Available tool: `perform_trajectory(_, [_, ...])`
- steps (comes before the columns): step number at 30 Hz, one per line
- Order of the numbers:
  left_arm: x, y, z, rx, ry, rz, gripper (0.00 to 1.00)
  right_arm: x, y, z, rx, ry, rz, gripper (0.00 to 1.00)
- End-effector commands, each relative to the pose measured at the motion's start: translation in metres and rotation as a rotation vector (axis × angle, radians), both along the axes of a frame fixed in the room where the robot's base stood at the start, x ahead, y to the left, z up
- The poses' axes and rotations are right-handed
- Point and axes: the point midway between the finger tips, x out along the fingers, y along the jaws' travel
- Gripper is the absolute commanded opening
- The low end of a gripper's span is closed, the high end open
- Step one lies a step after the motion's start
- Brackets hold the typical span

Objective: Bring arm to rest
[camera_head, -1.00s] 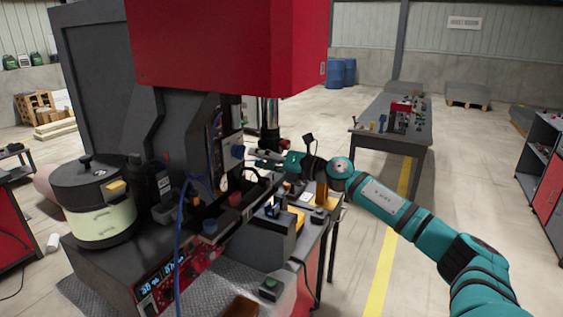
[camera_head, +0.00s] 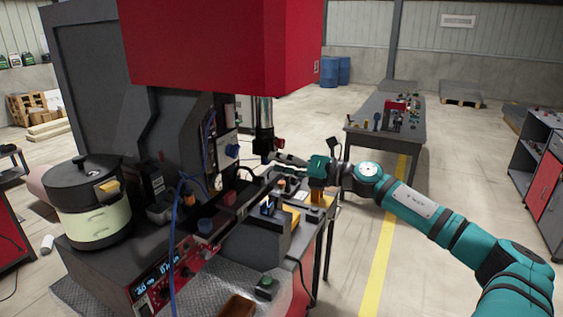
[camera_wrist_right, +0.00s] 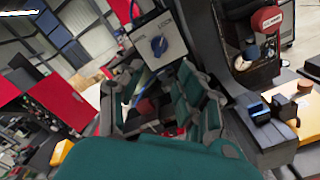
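My right arm, teal with black joints, comes in from the right in the head view. Its right gripper (camera_head: 279,158) points left towards the red and dark machine (camera_head: 212,45), just beside its upright tool column. In the right wrist view the fingers of the right gripper (camera_wrist_right: 155,92) stand apart with a gap between them, and I see nothing held. Beyond the fingertips is a pale panel with a blue knob (camera_wrist_right: 158,45); the blue knob also shows in the head view (camera_head: 232,151). My left gripper is in no view.
A cream and black pot-shaped container (camera_head: 88,215) stands left on the machine bench. A grey table (camera_head: 385,133) stands behind.

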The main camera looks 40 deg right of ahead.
Motion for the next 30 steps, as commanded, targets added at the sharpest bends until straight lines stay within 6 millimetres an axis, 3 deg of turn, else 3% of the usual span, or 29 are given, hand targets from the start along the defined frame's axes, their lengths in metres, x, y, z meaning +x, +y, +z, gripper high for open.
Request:
perform_trajectory(12, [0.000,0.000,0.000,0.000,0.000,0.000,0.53,0.000,-0.001,-0.002,0.005,0.002,-0.003,0.37])
perform_trajectory(14, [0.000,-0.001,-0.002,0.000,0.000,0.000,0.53,0.001,-0.005,-0.011,0.026,0.010,-0.016,0.37])
perform_trajectory(16, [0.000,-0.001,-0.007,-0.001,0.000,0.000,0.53,0.003,-0.016,-0.032,0.083,0.031,-0.047,0.37])
perform_trajectory(20, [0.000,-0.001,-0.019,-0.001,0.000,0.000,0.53,0.003,-0.048,-0.106,0.267,0.106,-0.158,0.37])
perform_trajectory(24, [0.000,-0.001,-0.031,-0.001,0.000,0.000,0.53,-0.007,-0.080,-0.209,0.498,0.207,-0.310,0.37])
perform_trajectory(30, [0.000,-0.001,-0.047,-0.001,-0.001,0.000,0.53,-0.042,-0.098,-0.358,0.780,0.355,-0.524,0.37])
